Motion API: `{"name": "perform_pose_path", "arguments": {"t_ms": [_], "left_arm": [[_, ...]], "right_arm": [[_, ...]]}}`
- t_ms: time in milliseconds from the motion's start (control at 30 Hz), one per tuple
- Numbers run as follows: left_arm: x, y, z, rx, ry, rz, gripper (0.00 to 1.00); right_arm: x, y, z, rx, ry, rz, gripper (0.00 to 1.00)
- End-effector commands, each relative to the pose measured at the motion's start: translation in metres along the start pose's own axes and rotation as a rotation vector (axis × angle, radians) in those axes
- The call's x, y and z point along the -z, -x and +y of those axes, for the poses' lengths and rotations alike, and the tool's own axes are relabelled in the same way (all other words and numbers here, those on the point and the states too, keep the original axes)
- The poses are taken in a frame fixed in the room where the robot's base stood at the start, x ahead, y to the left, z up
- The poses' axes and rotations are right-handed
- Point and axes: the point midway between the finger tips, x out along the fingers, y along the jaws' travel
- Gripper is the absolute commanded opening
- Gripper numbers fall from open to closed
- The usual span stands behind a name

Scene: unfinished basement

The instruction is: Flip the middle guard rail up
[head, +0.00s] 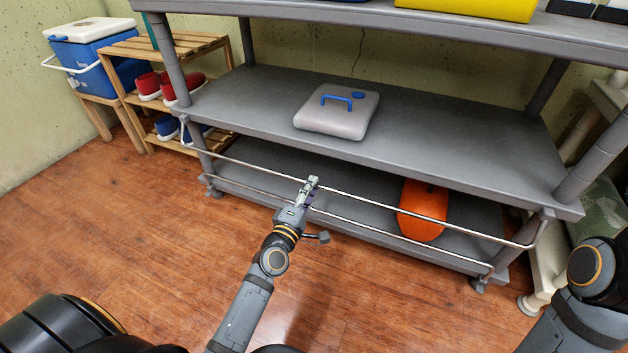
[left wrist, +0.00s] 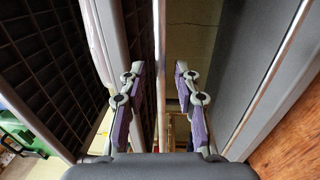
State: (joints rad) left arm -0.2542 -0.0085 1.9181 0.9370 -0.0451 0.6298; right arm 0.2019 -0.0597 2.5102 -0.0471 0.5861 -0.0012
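The middle guard rail (head: 375,207) is a thin metal bar whose ends bend up to the front corners of the middle shelf (head: 440,150). It hangs down below that shelf's front edge. My left gripper (head: 311,184) is at this bar, a little left of its middle. In the left wrist view the gripper (left wrist: 160,78) is open. The rail (left wrist: 161,40) passes between its purple-padded fingers, with a gap visible on both sides. A lower rail (head: 385,229) runs along the bottom shelf. My right gripper is outside the picture.
A grey case (head: 335,118) with a blue handle lies on the middle shelf. An orange object (head: 422,200) sits on the bottom shelf behind the rails. A wooden rack (head: 140,95) with shoes and a blue cooler (head: 85,60) stand at left. The wooden floor in front is clear.

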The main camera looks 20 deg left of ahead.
Motion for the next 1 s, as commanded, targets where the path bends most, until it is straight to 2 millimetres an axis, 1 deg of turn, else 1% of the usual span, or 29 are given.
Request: {"name": "perform_pose_path", "arguments": {"t_ms": [33, 100, 200, 467, 567, 700, 733, 1000], "left_arm": [[0.0, -0.008, 0.002, -0.001, 0.001, 0.0, 0.32], [0.0, -0.016, 0.001, -0.001, 0.001, 0.0, 0.32], [0.0, -0.022, 0.0, 0.0, 0.0, 0.0, 0.32], [0.0, -0.023, -0.001, 0.001, 0.0, 0.0, 0.32], [0.0, -0.023, -0.001, 0.001, 0.0, 0.0, 0.21], [0.0, -0.023, -0.001, 0.001, -0.001, 0.0, 0.02], [0.0, -0.023, -0.001, 0.001, -0.001, 0.0, 0.0], [0.0, -0.023, -0.001, 0.001, -0.001, 0.0, 0.0]], "right_arm": [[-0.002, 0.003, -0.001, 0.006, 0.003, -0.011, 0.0], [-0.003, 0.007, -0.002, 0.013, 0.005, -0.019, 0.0], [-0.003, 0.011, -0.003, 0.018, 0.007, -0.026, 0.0], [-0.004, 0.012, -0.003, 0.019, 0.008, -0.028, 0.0], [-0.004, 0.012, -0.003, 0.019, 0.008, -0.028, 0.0], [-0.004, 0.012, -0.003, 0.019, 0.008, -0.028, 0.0], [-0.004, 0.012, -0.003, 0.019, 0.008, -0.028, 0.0], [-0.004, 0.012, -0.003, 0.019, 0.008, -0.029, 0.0]]}}
